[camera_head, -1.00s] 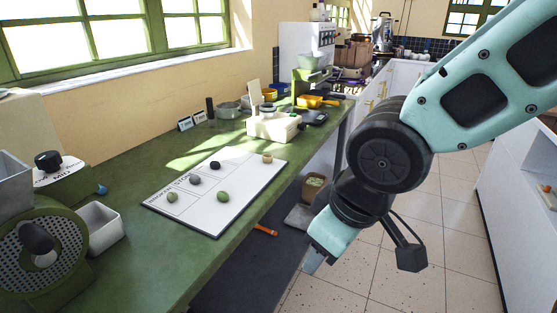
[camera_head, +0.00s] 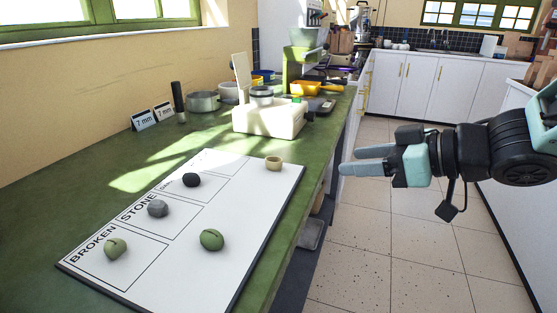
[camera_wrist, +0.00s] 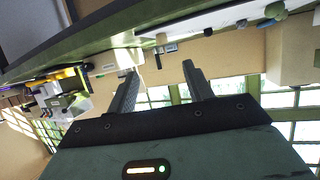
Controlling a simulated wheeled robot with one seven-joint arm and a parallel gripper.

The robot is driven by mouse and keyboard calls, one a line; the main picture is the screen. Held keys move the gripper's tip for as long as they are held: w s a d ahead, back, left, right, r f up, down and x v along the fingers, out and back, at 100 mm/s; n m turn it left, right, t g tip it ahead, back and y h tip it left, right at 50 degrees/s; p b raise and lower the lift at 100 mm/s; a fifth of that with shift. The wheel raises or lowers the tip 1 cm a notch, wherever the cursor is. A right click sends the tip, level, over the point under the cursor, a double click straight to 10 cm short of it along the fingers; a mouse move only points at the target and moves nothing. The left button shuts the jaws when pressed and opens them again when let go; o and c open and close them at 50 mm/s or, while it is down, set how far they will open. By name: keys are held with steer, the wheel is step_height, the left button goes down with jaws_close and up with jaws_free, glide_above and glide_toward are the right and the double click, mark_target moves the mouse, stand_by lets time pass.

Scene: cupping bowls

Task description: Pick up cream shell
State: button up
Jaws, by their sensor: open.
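The cream shell (camera_head: 274,163) is a small, pale, short cup-like piece with a dark hollow on top. It sits at the far right corner of the white board (camera_head: 247,213) in the head view. My gripper (camera_head: 346,162) is to the right of the shell, beyond the counter's edge in the picture, with its fingers pointing left. It is apart from the shell and empty. The wrist view shows the two fingers (camera_wrist: 160,70) spread with nothing between them.
On the board are a black stone (camera_head: 192,180), a grey stone (camera_head: 158,208) and two green pieces, one left (camera_head: 115,248), one right (camera_head: 212,240). A cream box (camera_head: 268,121) stands behind the board. Cards (camera_head: 144,119) and a metal pot (camera_head: 203,102) stand near the wall.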

steer(key=a+p, duration=0.1)
steer(key=p, duration=0.6)
steer(key=shift+w+a, duration=0.2)
steer(key=shift+w, duration=0.2)
steer(key=shift+f+p, duration=0.1)
steer(key=shift+p, duration=0.4)
steer(key=p, duration=0.1)
glide_toward(280, 163)
steer(key=x, duration=0.3)
steer(key=shift+w+a+f, duration=0.15)
steer(key=shift+w+f, duration=0.05)
steer(key=shift+f, duration=0.3)
steer(key=shift+r+p+x, duration=0.15)
steer(key=shift+p+x, duration=0.1)
steer(key=shift+x, duration=1.1)
steer(key=shift+r+p+x, duration=0.2)
steer(key=shift+p+x, duration=0.05)
steer(key=shift+x, duration=1.05)
steer(key=shift+a, duration=0.2)
steer(key=c, duration=1)
